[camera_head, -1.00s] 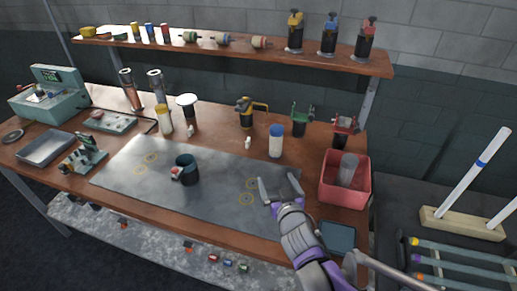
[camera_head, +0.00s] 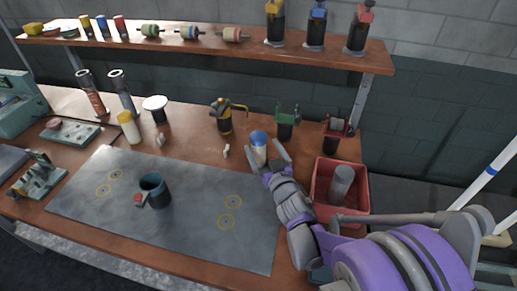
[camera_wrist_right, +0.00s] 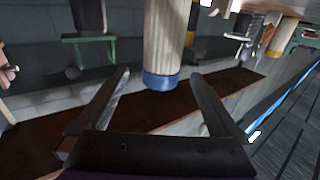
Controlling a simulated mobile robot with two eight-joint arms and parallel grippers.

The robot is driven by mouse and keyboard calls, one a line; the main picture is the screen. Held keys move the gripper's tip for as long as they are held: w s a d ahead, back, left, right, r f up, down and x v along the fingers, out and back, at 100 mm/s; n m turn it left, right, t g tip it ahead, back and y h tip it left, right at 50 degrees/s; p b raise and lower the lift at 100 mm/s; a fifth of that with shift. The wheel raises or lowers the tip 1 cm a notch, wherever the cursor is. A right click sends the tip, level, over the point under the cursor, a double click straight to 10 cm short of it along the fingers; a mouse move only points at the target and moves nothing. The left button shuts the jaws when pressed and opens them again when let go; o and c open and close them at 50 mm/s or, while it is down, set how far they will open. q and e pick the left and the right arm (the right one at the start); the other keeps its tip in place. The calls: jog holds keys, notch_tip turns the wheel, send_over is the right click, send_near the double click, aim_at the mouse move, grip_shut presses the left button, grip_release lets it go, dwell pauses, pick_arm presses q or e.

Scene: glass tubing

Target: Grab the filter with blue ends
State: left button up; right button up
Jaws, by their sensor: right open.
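A pale upright cylinder with a blue end, the filter (camera_head: 259,153), stands on the bench behind the grey mat. My right gripper (camera_head: 264,150) is open, its fingers pointing at the cylinder and close in front of it. In the right wrist view, which looks upside down, the pale filter (camera_wrist_right: 165,38) with its blue end lies between and beyond the open fingers of my right gripper (camera_wrist_right: 159,75). I see no finger closed on it. Part of its lower body is hidden by the gripper in the head view. My left gripper is not in view.
A red bin (camera_head: 324,208) with a grey cylinder (camera_head: 341,183) stands to the right. Green (camera_head: 287,122) and red (camera_head: 337,132) clamp-like devices stand behind. A dark mug (camera_head: 154,190) sits on the grey mat (camera_head: 190,235). A small blue-banded part (camera_head: 189,32) lies on the shelf (camera_head: 200,45).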

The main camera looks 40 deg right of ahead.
aim_at(255, 135)
jog(key=x, duration=0.7)
jog(key=shift+w+f+p, duration=0.3)
jog(key=shift+w+f, duration=0.05)
jog(key=shift+f, duration=0.05)
jog(key=shift+s, duration=0.1)
jog(key=shift+c, duration=0.2)
jog(key=c, duration=1.4)
